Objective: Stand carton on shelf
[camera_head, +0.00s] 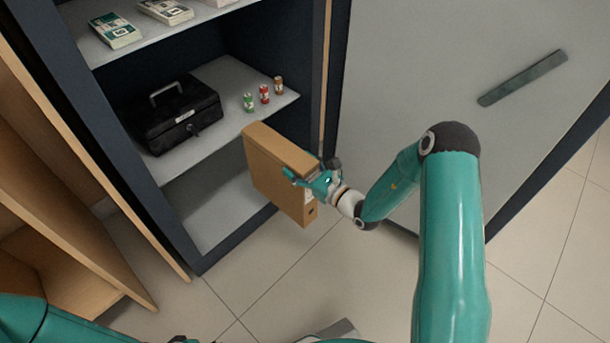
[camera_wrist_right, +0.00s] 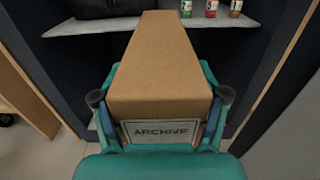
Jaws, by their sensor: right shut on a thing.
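The carton (camera_head: 275,170) is a brown upright box in the head view, held at the front of the open cabinet. It also fills the middle of the right wrist view (camera_wrist_right: 160,65), with a label reading ARCHIVE on its near end. My right gripper (camera_head: 318,183) is shut on that near end, with a finger on each side. The lower shelf (camera_head: 205,200) shows bare grey surface behind and left of the carton. My left gripper is not clearly visible; only part of my left arm shows at the bottom left.
Banknote bundles (camera_head: 115,31) lie on the top shelf. The cabinet door (camera_head: 400,90) stands open at right. A wooden unit (camera_head: 60,200) stands at left.

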